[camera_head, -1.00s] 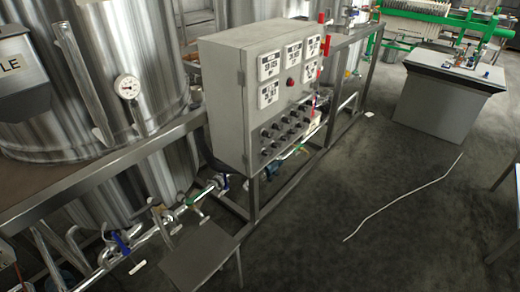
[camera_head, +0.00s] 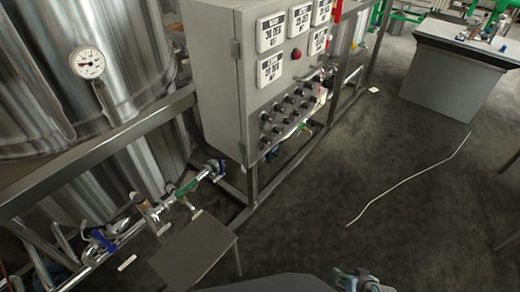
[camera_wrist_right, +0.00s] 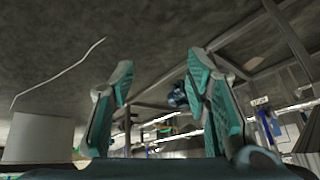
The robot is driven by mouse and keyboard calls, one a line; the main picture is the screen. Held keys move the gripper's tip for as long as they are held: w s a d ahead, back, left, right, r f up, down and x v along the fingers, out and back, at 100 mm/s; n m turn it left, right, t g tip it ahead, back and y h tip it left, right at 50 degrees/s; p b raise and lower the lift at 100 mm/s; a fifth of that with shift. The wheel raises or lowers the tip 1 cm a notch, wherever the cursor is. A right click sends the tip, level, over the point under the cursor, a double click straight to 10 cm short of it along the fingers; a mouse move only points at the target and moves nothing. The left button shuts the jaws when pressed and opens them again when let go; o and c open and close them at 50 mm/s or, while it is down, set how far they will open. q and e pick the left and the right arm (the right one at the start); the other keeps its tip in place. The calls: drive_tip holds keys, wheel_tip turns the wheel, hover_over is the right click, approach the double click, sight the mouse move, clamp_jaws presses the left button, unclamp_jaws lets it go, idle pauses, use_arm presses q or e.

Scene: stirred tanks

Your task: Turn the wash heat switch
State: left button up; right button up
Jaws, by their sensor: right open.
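A grey control box (camera_head: 215,75) stands on a metal frame left of centre in the head view. Its front carries rows of small dark rotary switches (camera_head: 284,118) below several white displays. The labels are too small to read, so I cannot tell which one is the wash heat switch. My right gripper (camera_head: 362,282) shows only in part at the bottom edge, well below and to the right of the switches. In the right wrist view my right gripper (camera_wrist_right: 160,70) has its teal fingers spread with nothing between them. My left gripper is out of view.
Steel tanks with a gauge (camera_head: 87,63) stand behind the frame at left. A small grey table (camera_head: 196,252) stands low in front of the pipes. A grey bench (camera_head: 455,80) is at upper right. A white line (camera_head: 405,182) lies on otherwise open floor.

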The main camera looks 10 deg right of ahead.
drive_tip(key=w+r+t+y+b, duration=0.1)
drive_tip(key=w+r+t, duration=0.1)
drive_tip(key=w+r, duration=0.3)
drive_tip(key=w+r+t+y+b, duration=0.1)
drive_tip(key=w+r+t+b, duration=0.15)
drive_tip(key=w, duration=0.55)
drive_tip(key=n+t+y+b, duration=0.3)
drive_tip(key=n+y+b, duration=0.15)
drive_tip(key=y, duration=0.55)
approach(270, 143)
drive_tip(key=v, duration=0.5)
drive_tip(key=p+x, duration=0.1)
drive_tip(key=x, duration=1.2)
drive_tip(key=shift+w+a+r, duration=0.1)
drive_tip(key=shift+w+a, duration=0.3)
drive_tip(key=shift+w, duration=0.05)
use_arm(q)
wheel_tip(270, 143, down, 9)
use_arm(e)
drive_tip(key=shift+c, duration=0.5)
